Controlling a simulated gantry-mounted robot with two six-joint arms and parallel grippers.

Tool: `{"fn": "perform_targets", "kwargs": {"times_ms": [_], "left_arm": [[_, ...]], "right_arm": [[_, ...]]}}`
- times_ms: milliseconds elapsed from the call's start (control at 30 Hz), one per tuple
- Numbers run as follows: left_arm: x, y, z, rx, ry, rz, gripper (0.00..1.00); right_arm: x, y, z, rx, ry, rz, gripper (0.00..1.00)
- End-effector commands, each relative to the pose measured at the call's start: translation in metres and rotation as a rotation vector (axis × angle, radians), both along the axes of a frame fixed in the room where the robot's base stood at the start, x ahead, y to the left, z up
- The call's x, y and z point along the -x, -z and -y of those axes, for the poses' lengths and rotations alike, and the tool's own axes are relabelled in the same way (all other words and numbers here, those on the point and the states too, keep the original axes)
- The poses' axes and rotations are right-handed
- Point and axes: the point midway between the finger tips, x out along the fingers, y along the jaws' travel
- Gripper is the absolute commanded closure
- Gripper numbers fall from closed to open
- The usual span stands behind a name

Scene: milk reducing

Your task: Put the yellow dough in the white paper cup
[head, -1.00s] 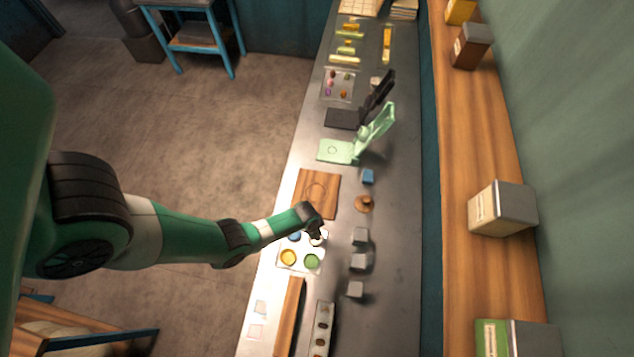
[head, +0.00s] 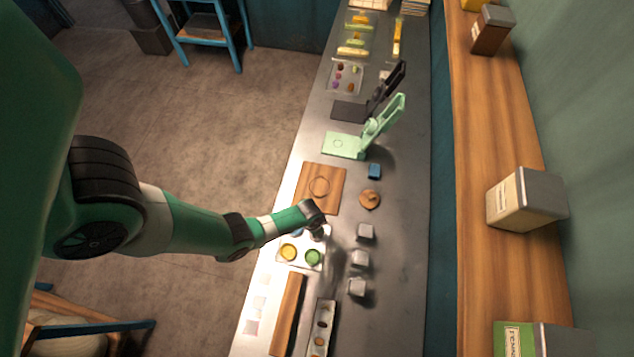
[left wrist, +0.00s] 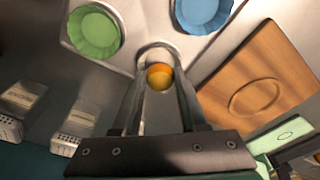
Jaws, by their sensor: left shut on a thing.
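The yellow dough (left wrist: 159,77) is a small orange-yellow ball between the fingertips of my left gripper (left wrist: 161,84), which is shut on it. A pale rounded rim, which looks like the white paper cup (left wrist: 155,50), shows just behind the dough in the left wrist view. I cannot tell whether the dough is inside it or above it. In the head view my left gripper (head: 322,226) is over the right back part of the white tray (head: 301,266) and hides the dough and most of the white cup. My right gripper is in neither view.
The tray also holds a yellow cup (head: 288,252), a green cup (head: 313,257) and a blue cup (left wrist: 203,10). Several grey blocks (head: 359,258) stand to the right. A wooden board (head: 331,203) lies behind the tray, and a wooden bar (head: 287,315) lies in front.

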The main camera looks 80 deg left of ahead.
Motion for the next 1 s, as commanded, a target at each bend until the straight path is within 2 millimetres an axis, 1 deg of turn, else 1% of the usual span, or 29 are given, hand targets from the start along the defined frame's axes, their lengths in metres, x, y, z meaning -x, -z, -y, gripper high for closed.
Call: {"fn": "perform_targets", "kwargs": {"times_ms": [267,300,367,400,500,800,867,1000], "left_arm": [[0.0,0.0,0.0,0.0,0.0,0.0,1.0],[0.0,0.0,0.0,0.0,0.0,0.0,0.56],[0.0,0.0,0.0,0.0,0.0,0.0,0.45],[0.0,0.0,0.0,0.0,0.0,0.0,0.38],[0.0,0.0,0.0,0.0,0.0,0.0,0.23],[0.0,-0.002,0.0,0.0,0.0,0.0,0.23],[0.0,-0.006,0.0,0.0,0.001,0.0,0.23],[0.0,-0.025,0.001,0.0,0.003,0.0,0.23]], "right_arm": [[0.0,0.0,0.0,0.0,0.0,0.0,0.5],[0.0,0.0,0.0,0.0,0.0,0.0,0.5],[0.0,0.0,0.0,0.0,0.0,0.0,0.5],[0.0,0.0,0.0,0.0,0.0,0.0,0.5],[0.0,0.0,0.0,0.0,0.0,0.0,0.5],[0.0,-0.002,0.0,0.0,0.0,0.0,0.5],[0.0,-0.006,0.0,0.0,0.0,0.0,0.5],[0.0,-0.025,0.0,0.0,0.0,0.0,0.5]]}}
